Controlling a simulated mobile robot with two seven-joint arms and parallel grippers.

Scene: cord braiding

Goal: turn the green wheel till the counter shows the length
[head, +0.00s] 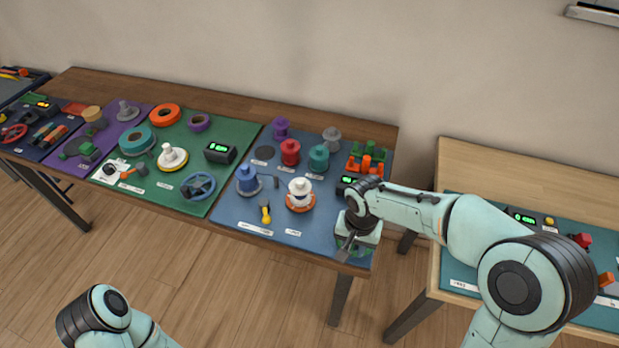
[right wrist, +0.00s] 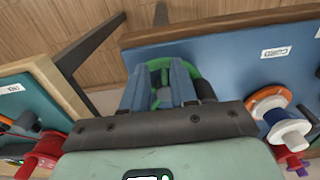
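The green wheel (right wrist: 159,66) lies at the near right corner of the blue board, under my right gripper. In the right wrist view its rim shows behind and between the two fingers. In the head view only a little green (head: 362,250) shows below the gripper. My right gripper (right wrist: 163,88) points down at the wheel, its fingers apart on either side of its middle part; I cannot tell whether they touch it. In the head view the gripper (head: 349,246) hides most of the wheel. The counter (head: 347,182) has a green display, partly hidden by my right arm; its digits are unreadable. My left gripper is out of view.
The blue board (head: 232,213) also holds a blue spool (head: 247,179), a white spool on an orange base (head: 300,192) and a yellow-handled tool (head: 266,214). Orange and green pegs (head: 367,158) stand behind the counter. A second table (head: 455,160) stands to the right, across a gap.

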